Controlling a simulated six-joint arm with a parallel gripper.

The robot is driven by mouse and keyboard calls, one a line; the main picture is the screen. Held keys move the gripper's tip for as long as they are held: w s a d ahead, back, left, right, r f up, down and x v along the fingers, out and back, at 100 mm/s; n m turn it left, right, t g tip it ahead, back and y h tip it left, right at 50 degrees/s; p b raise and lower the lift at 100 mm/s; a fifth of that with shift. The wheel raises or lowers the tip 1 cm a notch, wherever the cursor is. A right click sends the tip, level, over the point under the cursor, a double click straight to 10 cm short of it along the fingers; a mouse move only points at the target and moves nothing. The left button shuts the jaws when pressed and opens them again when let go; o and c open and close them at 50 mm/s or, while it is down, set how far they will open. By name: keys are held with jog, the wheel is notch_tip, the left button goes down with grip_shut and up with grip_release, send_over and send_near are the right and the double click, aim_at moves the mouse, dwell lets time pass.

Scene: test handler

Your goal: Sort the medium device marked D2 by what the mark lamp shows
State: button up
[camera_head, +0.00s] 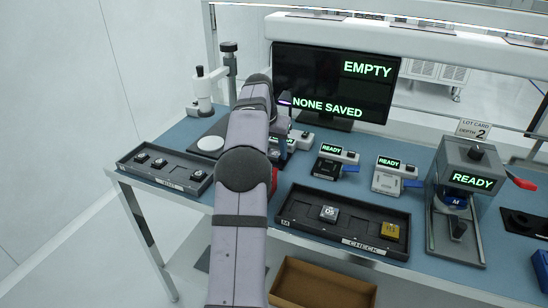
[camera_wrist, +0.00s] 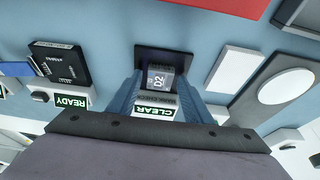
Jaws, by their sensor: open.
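A dark device with a pale top marked D2 (camera_wrist: 159,78) sits in a black seat (camera_wrist: 180,57) in the wrist view. A lamp panel beside that seat reads CLEAR (camera_wrist: 155,112) in green. My gripper (camera_wrist: 162,76) is open, with its blue fingers on either side of the D2 device. I cannot tell whether the fingers touch it. In the head view my arm hides most of this spot and the D2 device.
A tray with several dark devices (camera_head: 141,171) stands left. The monitor (camera_head: 335,85) reads EMPTY and NONE SAVED. A test unit (camera_head: 470,165) reads READY; the lot card (camera_head: 473,130) reads DEPTH 2.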

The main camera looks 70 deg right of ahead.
jog(key=c, duration=0.9)
jog(key=shift+r, duration=0.2)
jog(key=shift+r+p, duration=2.35)
jog(key=shift+p, duration=0.45)
